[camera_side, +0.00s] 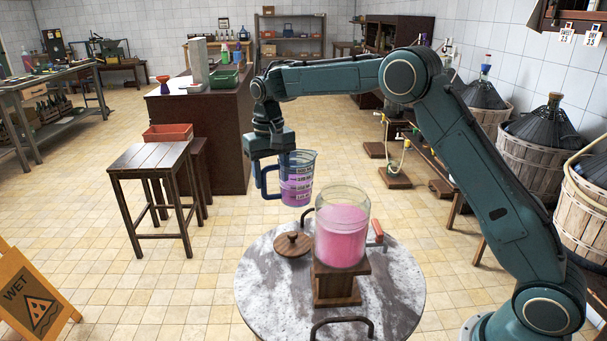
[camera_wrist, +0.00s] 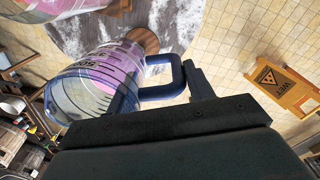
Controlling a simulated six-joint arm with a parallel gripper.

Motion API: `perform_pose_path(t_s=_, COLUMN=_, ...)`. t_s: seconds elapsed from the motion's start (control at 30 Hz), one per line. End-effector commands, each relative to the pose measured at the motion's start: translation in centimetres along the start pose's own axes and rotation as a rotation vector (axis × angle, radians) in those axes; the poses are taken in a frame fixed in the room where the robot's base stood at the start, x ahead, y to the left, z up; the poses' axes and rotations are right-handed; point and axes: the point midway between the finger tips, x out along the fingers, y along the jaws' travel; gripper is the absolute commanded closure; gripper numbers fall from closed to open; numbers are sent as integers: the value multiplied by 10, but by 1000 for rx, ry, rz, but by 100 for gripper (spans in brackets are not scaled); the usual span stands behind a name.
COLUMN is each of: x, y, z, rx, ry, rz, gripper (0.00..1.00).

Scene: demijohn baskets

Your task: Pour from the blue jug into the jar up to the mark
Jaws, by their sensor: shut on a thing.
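The blue jug (camera_side: 297,180) is a clear measuring jug with a blue rim and handle, dark scale marks and pink liquid in its lower part. My gripper (camera_side: 262,180) is shut on the jug's handle and holds it about upright in the air, left of the jar. The wrist view shows the jug (camera_wrist: 95,85) and its handle at my gripper (camera_wrist: 190,80). The glass jar (camera_side: 342,228) stands on a wooden block (camera_side: 337,285) on the round table and holds pink liquid most of the way up. I cannot make out a mark on the jar. Jug and jar are apart.
The round grey table (camera_side: 270,300) has metal handles at its edge. A wooden lid (camera_side: 292,244) with a knob lies left of the jar. A wooden stool (camera_side: 155,165) stands further left, and a wet-floor sign (camera_side: 35,295) stands at lower left. Basketed demijohns (camera_side: 545,135) line the right wall.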

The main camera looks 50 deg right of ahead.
Motion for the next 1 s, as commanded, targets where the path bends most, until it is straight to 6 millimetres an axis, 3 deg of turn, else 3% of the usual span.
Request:
perform_pose_path(t_s=0.5, x=6, y=-75, z=18, rx=363, ry=-4, rz=-11, gripper=100)
perform_pose_path(t_s=0.7, x=7, y=-90, z=23, rx=444, ry=-6, rz=-13, gripper=100)
perform_pose_path(t_s=1.0, x=7, y=-95, z=24, rx=470, ry=-7, rz=-13, gripper=100)
